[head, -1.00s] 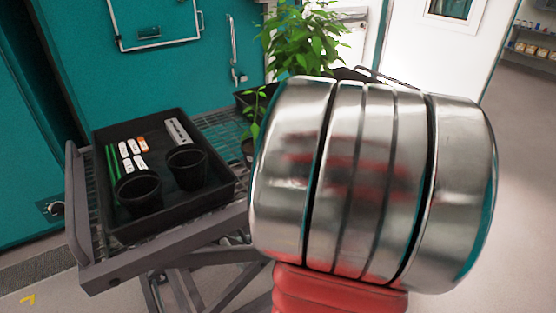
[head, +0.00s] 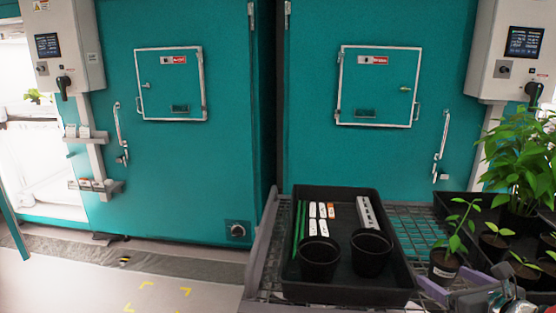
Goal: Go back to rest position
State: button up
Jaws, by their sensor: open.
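My gripper's fingers do not show clearly in the head view. A small silver and red piece, likely part of my arm, shows at the bottom right edge, in front of the cart. I cannot make out any jaws on it. It seems to hold nothing. No arm link covers the middle of the view.
A black tray (head: 296,274) on a mesh-topped cart (head: 413,220) holds two black pots (head: 319,262), labels and green stakes. Potted plants (head: 520,165) stand at right. Teal chamber doors (head: 215,170) stand behind. The floor (head: 80,280) at lower left is clear, with yellow marks.

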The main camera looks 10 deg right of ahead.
jog(key=a+r+n+g+y, duration=0.1)
jog(key=a+n+g+y, duration=0.4)
jog(key=a+n, duration=1.5)
jog(key=s+a+n+g+h, duration=0.2)
jog(key=s+a+n, duration=0.8)
jog(key=n, duration=0.6)
jog(key=a+h, duration=0.1)
jog(key=a, duration=0.1)
jog(key=shift+s+a+g, duration=0.2)
jog(key=shift+a+g, duration=0.1)
jog(key=shift+a, duration=0.1)
